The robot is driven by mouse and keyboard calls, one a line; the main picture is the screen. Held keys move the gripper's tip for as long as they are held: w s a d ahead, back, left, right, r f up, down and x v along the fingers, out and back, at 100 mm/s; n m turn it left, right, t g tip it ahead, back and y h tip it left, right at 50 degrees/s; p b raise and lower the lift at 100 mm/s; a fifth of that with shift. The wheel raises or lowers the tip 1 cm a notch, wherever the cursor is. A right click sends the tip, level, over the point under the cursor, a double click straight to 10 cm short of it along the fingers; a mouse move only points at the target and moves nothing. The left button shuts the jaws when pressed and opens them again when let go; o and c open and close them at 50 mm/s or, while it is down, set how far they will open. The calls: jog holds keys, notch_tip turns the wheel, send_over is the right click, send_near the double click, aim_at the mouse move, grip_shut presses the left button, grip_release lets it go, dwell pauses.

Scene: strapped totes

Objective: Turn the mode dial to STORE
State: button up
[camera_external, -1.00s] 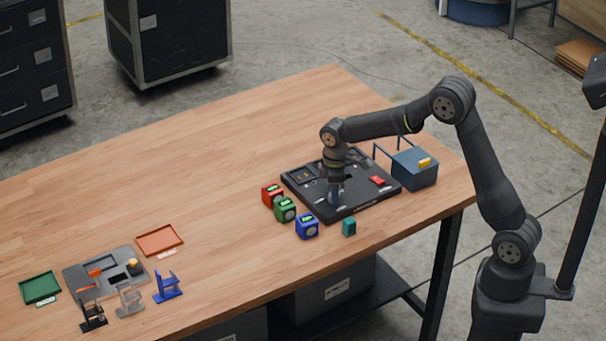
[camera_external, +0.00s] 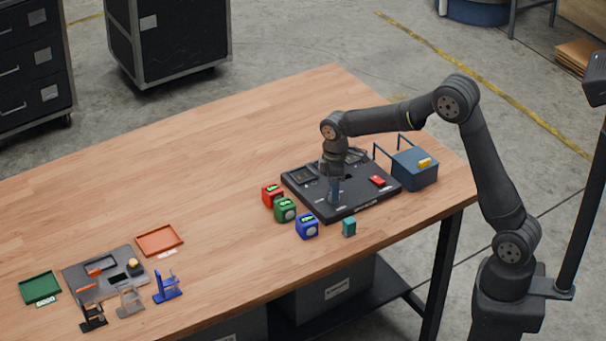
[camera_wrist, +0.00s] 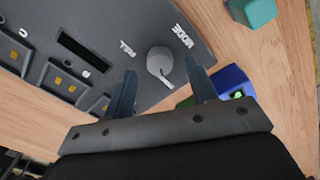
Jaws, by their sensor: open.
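The grey round mode dial (camera_wrist: 160,62) sits on the dark panel (camera_wrist: 95,20) in the wrist view, with a pale pointer mark toward its lower right edge. White raised lettering stands on the panel on both sides of the dial; I cannot read it surely. My gripper (camera_wrist: 162,74) is open, with one finger left and one right of the dial, and nothing held between them. I cannot tell whether the fingers touch it. In the external view my gripper (camera_external: 335,198) is over the front part of the panel (camera_external: 350,208), and the dial is hidden there.
Red (camera_external: 272,194), green (camera_external: 285,210) and blue (camera_external: 307,227) blocks stand left of the panel, close to my gripper. A teal block (camera_external: 349,227) stands in front. A blue-grey box (camera_external: 414,168) stands at right. The table's middle is clear.

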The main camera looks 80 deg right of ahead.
notch_tip(320, 180, up, 15)
dwell(0.3)
notch_tip(320, 180, down, 17)
jog(key=shift+f, duration=0.15)
dwell(0.7)
